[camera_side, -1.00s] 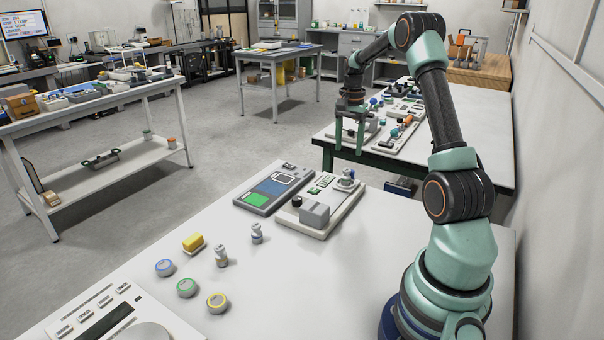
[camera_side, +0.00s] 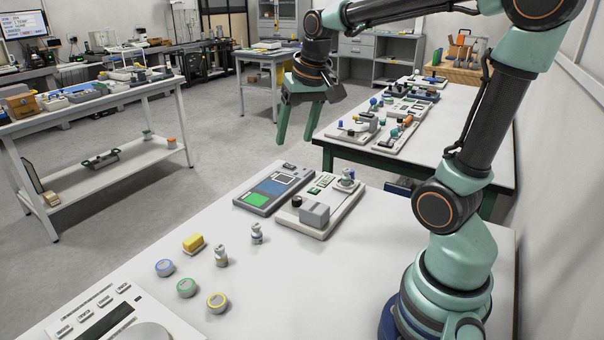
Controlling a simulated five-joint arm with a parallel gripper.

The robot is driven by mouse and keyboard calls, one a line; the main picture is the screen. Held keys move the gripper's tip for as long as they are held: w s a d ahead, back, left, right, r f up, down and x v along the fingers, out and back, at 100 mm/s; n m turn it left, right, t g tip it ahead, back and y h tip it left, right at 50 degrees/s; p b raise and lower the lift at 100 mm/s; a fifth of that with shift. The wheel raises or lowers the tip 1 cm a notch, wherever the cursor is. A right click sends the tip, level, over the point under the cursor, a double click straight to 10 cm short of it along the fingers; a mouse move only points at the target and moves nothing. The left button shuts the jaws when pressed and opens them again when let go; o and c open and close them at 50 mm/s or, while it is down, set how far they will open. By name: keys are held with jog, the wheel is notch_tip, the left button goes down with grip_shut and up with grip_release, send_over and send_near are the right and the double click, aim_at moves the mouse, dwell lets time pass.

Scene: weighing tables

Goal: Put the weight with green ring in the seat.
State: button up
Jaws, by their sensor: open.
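The weight with green ring (camera_side: 186,287) is a short grey disc on the white table, between the blue-ringed weight (camera_side: 164,267) and the yellow-ringed weight (camera_side: 217,302). My gripper (camera_side: 296,139) is open and empty. It hangs high, fingers down, up and to the right of the weights in the picture and well apart from them. I cannot tell for sure which part is the seat. A light-coloured device (camera_side: 295,221) with a grey block and a small post stands at the back of the table.
Two small upright metal pieces (camera_side: 221,256) (camera_side: 257,233) and a yellow block (camera_side: 193,242) stand near the weights. A balance (camera_side: 139,305) is at the front left.

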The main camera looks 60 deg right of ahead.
jog(key=s+a+f+n+t, duration=0.1)
jog(key=s+a+n, duration=0.2)
jog(key=a, duration=0.2)
jog(key=s+a+n+t+y, duration=0.1)
jog(key=s+a+n, duration=0.2)
jog(key=a, duration=0.2)
jog(key=shift+a+f, duration=0.25)
jog(key=shift+f, duration=0.15)
